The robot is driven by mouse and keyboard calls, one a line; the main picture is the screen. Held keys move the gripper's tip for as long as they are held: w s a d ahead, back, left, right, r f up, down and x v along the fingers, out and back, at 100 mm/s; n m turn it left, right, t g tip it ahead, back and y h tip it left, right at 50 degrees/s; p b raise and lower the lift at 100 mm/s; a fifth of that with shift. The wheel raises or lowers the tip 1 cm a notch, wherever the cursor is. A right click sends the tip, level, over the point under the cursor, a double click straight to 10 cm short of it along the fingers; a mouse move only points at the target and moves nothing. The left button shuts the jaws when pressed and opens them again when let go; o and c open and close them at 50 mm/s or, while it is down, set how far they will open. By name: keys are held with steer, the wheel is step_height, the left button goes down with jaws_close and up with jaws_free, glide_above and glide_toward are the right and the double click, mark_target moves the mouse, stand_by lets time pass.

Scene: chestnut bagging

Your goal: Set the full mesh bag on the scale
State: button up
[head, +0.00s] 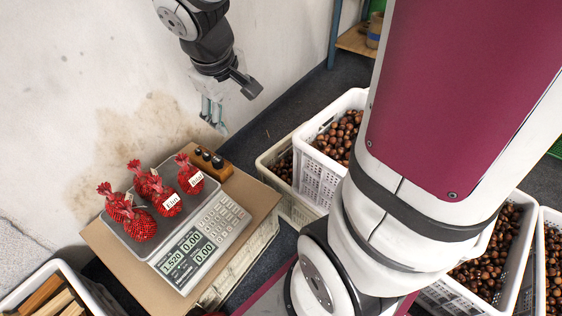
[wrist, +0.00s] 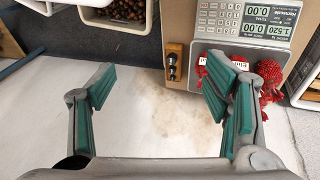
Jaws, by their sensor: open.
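Three red mesh bags (head: 138,224) of chestnuts rest on the pan of the scale (head: 205,228). Two show white tags, and the rightmost bag (head: 190,178) lies near the wooden weight block. The scale display lights up with 1.520 on one line and 0.00 on others. My gripper (head: 212,112) is open and empty, in the air beyond the scale near the wall. In the wrist view my gripper's teal fingers (wrist: 158,85) are wide apart with nothing between them. The right finger partly hides the bags (wrist: 270,75) and the scale pan.
The scale stands on a cardboard sheet (head: 110,255) over a crate. A wooden block of weights (head: 212,162) sits beside it. White crates of chestnuts (head: 318,178) stand to the right, partly hidden by my arm. A crate of wood pieces (head: 20,290) is at lower left. The wall is close behind.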

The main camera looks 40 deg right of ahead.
steer(key=s+a+r+y, duration=0.1)
steer(key=s+a+r, duration=0.1)
steer(key=s, duration=0.6)
steer(key=s+a+r+m+g+y, duration=0.1)
steer(key=s+a+r, duration=0.1)
steer(key=s, duration=0.6)
steer(key=s+a+r+m+g+y, duration=0.1)
steer(key=s+a+r, duration=0.1)
steer(key=s, duration=0.6)
steer(key=shift+a+r, duration=0.2)
steer(key=shift+a, duration=0.7)
step_height(320, 180, up, 23)
steer(key=t+p, duration=0.3)
steer(key=p, duration=1.8)
steer(key=shift+t, duration=0.3)
steer(key=shift+a+r, duration=0.1)
